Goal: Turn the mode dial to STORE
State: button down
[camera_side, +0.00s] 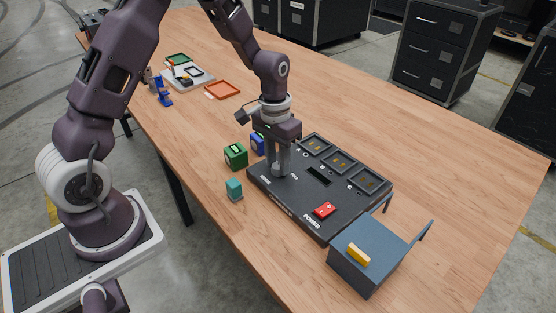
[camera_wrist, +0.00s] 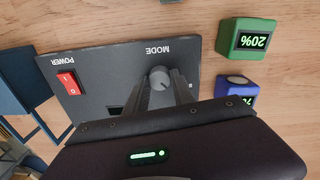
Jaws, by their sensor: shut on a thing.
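The mode dial (camera_wrist: 160,77) is a round grey knob beside the word MODE on the black console (camera_wrist: 120,60). The console (camera_side: 290,205) also shows in the side view, lying on the wooden table. My gripper (camera_side: 280,170) points down at the console's left end, and its fingers are shut on the dial. In the wrist view my gripper (camera_wrist: 168,90) has a finger on each side of the knob. The dial's pointer direction and its STORE mark cannot be made out; the fingers hide part of the area.
A red power switch (camera_side: 324,209) and three framed bays (camera_side: 340,161) are on the console. Green (camera_side: 236,156) and blue (camera_side: 257,144) display blocks and a teal block (camera_side: 234,189) stand close by. A blue-grey box (camera_side: 375,254) stands at the front right. The table's right is clear.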

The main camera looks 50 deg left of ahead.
aim_at(276, 165)
jog(key=shift+n, duration=2)
jog(key=c, duration=1.1)
grip_release()
notch_tip(276, 165, up, 8)
jog(key=shift+s+a+f, duration=0.1)
jog(key=shift+s+f, duration=0.05)
jog(key=shift+f, duration=0.1)
jog(key=s+d+r+m+t, duration=0.1)
jog(key=s+r+t, duration=0.1)
jog(key=s+r, duration=0.3)
jog(key=s+d+r+m+t, duration=0.1)
jog(key=s+r, duration=0.4)
jog(key=s, duration=0.5)
jog(key=s+d+r+m+t, duration=0.2)
jog(key=s+r, duration=0.3)
jog(key=s, duration=0.3)
jog(key=shift+s+d+r+m+t+y, duration=0.1)
jog(key=shift+d+r+m+t+y, duration=0.2)
jog(key=shift+m, duration=0.4)
